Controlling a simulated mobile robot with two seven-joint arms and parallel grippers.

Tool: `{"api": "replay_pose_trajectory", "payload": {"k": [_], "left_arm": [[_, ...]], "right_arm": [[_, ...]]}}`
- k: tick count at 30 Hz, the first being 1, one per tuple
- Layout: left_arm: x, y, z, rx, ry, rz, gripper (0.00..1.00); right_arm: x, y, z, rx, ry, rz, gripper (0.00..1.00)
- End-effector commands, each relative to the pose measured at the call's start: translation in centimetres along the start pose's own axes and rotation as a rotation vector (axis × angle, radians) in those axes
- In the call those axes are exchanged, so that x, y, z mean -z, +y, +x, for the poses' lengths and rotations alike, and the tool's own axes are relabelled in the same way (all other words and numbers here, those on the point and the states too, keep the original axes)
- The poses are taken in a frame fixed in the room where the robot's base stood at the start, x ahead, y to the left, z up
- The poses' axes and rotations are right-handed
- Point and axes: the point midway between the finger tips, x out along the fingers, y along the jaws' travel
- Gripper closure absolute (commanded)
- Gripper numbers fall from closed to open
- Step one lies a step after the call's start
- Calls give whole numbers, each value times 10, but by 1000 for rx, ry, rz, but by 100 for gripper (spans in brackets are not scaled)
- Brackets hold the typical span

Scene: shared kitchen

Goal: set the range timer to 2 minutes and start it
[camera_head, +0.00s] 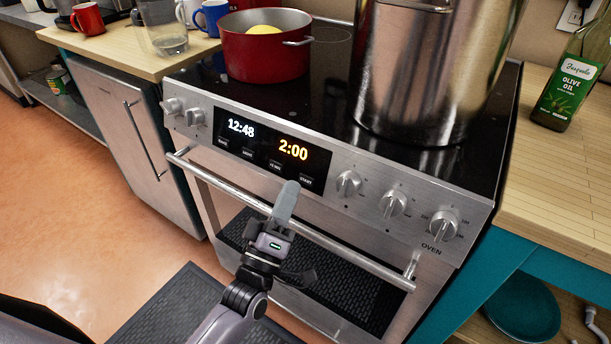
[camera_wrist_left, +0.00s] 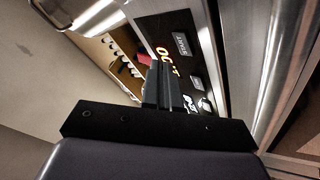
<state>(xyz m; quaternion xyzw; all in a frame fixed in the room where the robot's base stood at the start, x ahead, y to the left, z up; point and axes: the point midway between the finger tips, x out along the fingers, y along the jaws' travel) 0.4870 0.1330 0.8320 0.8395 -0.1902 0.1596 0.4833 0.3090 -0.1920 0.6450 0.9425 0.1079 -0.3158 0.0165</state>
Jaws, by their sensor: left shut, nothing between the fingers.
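The range's control panel (camera_head: 268,146) carries a dark display. It shows 12:48 in white and the timer reading 2:00 (camera_head: 293,150) in amber. A row of small buttons runs below the digits, with the START button (camera_head: 306,180) at the right end. My left gripper (camera_head: 290,187) is shut and empty. Its tips are in front of the panel's lower edge, just left of START; I cannot tell whether they touch. In the left wrist view the shut fingers (camera_wrist_left: 161,84) overlap the panel, and the START label (camera_wrist_left: 182,43) shows beyond them. My right gripper is not in view.
The oven handle (camera_head: 330,244) runs below the panel, close to my left gripper. Knobs (camera_head: 348,184) flank the display. A red pot (camera_head: 262,60) and a large steel pot (camera_head: 410,70) stand on the cooktop. An olive oil bottle (camera_head: 566,88) stands on the right counter.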

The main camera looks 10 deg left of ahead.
Motion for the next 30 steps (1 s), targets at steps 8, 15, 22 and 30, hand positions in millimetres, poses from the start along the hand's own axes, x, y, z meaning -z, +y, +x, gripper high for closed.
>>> {"api": "replay_pose_trajectory", "payload": {"k": [8, 15, 22, 30], "left_arm": [[17, 18, -19, 0, 0, -1, 100], [24, 25, -31, -1, 0, -1, 100], [24, 24, -32, -2, 1, -1, 100], [24, 24, -32, -1, 1, -1, 100]], "right_arm": [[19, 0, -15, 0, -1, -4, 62], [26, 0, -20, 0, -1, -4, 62], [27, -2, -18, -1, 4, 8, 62], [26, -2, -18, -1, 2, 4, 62]]}}
